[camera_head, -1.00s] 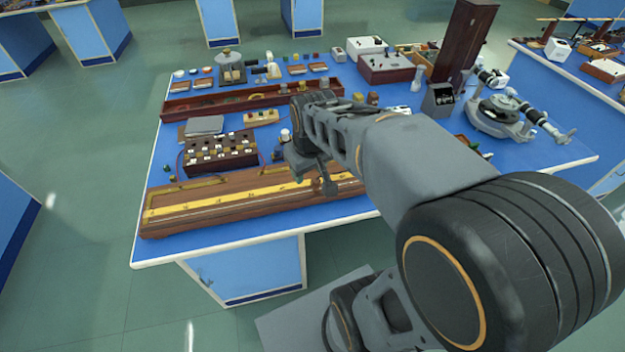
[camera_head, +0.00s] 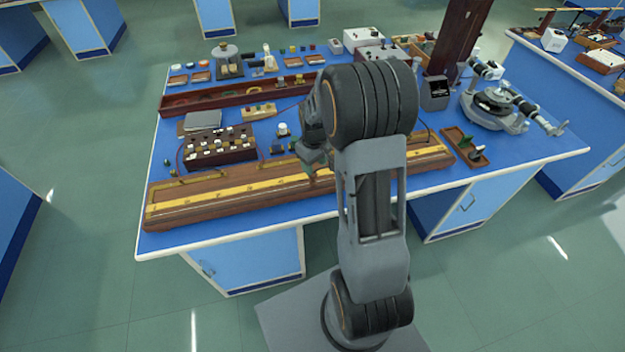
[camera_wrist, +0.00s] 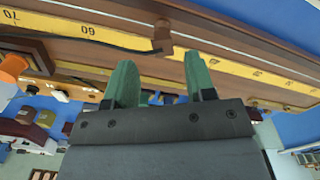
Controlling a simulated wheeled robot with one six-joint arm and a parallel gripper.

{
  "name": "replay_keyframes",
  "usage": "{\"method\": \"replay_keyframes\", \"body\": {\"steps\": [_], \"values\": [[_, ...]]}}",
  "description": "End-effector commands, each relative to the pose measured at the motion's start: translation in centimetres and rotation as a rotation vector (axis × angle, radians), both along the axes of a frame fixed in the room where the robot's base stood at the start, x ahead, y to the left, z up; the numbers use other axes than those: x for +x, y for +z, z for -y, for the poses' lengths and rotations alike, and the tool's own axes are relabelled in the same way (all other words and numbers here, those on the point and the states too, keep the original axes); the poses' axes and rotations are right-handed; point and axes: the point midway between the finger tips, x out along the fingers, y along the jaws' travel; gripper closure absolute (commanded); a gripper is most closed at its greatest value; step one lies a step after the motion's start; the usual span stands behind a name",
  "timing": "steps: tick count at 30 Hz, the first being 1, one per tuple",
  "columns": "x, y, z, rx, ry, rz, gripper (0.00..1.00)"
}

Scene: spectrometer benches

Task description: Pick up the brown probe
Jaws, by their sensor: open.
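In the wrist view, a small brown piece with a dark cable, which looks like the brown probe (camera_wrist: 162,36), lies at the long wooden board with a yellow scale (camera_wrist: 215,38). It is just beyond my gripper (camera_wrist: 162,78), whose two green fingers are apart with nothing held between them. The probe lies roughly in line with the gap and apart from the fingertips. In the head view my gripper (camera_head: 314,165) hangs over the middle of the scale board (camera_head: 230,195). My arm hides part of the board there, and I cannot make out the probe in that view.
A dark box with white-marked plugs (camera_head: 222,153) stands behind the board at left. A small wooden tray (camera_head: 466,148) lies right of the board. A spectrometer (camera_head: 495,105) and a tall dark wooden stand (camera_head: 460,40) are farther right. The bench's front left strip is clear.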

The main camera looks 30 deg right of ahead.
Motion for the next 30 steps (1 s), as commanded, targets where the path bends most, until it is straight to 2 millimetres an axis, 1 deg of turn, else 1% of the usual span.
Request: {"method": "replay_keyframes", "body": {"steps": [8, 15, 18, 21, 27, 28, 30], "values": [[0.0, -1.6, -0.1, 0.0, 0.0, -0.002, 0.5], [0.0, -4.8, -0.4, 0.0, 0.0, -0.003, 0.5], [0.0, -5.6, -0.4, 0.001, 0.0, -0.001, 0.5], [0.0, -6.0, -0.3, 0.0, 0.0, 0.0, 0.5], [0.0, -6.1, -0.3, -0.001, 0.0, 0.001, 0.5], [0.0, -6.1, -0.3, 0.0, -0.001, 0.001, 0.51], [0.0, -6.1, -0.3, 0.0, -0.001, 0.001, 0.58]]}}
